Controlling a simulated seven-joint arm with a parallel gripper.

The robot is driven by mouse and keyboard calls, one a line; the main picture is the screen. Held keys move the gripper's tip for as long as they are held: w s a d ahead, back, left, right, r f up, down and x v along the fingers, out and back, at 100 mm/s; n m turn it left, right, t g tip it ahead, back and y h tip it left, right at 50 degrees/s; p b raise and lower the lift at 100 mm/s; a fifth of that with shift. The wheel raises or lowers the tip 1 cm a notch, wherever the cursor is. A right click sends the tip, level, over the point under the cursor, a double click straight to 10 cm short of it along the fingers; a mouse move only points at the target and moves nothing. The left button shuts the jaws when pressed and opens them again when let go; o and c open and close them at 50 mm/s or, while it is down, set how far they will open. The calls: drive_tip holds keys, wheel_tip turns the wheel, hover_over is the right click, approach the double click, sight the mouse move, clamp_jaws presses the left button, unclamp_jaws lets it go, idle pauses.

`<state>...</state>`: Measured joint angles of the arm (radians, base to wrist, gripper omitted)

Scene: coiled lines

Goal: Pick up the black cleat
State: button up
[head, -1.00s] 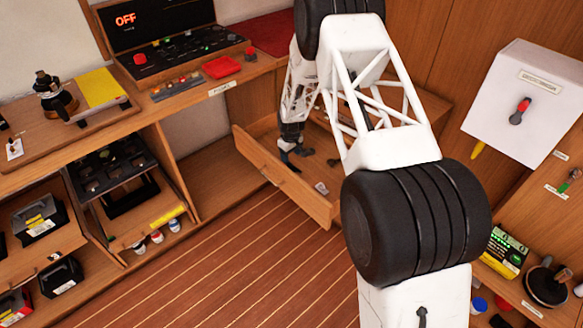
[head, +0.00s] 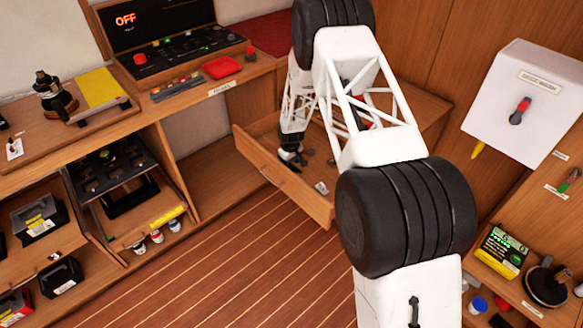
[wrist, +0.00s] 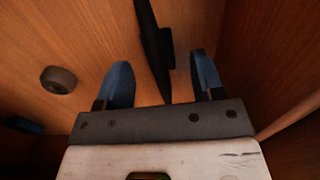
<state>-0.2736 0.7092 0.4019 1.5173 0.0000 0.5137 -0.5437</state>
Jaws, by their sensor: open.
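The black cleat (wrist: 154,45) is a long dark piece with a wider middle. In the wrist view it lies on the wooden drawer bottom, running up and down the picture between the lines of my two blue fingers. My gripper (wrist: 160,60) is open, with one finger on each side of the cleat and a gap to both. The cleat's near end is partly hidden by my gripper's body.
A round brown-grey piece (wrist: 59,79) lies left of my fingers, and a dark blue piece (wrist: 22,125) farther left. The drawer's wooden wall (wrist: 270,60) rises close on the right.

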drive_tip(key=shift+f, duration=0.75)
drive_tip(key=c, duration=1)
drive_tip(key=shift+r, duration=0.15)
drive_tip(key=shift+r, duration=4.85)
